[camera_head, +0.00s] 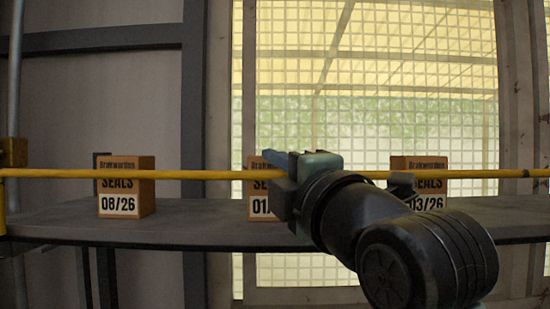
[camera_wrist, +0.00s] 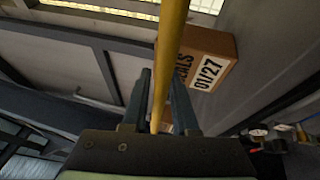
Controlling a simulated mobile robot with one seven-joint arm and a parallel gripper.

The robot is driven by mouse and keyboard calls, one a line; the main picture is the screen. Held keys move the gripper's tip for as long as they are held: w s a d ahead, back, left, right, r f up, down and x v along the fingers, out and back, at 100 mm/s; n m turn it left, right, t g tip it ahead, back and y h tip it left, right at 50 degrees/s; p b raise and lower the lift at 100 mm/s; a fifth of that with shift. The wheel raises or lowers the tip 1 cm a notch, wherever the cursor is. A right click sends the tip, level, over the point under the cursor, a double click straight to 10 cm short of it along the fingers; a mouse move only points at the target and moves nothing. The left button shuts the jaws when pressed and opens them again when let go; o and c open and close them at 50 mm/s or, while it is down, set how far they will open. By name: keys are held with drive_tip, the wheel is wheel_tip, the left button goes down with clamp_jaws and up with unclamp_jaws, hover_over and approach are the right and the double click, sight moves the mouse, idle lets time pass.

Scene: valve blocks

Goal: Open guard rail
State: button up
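The guard rail is a thin yellow bar (camera_head: 190,174) that runs level across the whole head view, in front of a shelf. It is closed across the opening. In the wrist view the yellow bar (camera_wrist: 170,40) comes down from the top and passes between my two fingers. My gripper (camera_head: 277,160) is at the middle of the bar in the head view and hides a short stretch of it. In the wrist view my gripper (camera_wrist: 160,85) looks open, with a finger on each side of the bar and a gap visible. Whether either finger touches it is unclear.
A dark shelf (camera_head: 190,225) behind the rail holds a left box (camera_head: 126,202), a middle box (camera_head: 258,207) partly hidden by my gripper, and a right box (camera_head: 432,197). The middle box shows as 01/27 (camera_wrist: 208,62) in the wrist view. A yellow bracket (camera_head: 13,153) stands at the left end.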

clamp_jaws()
idle(1.4)
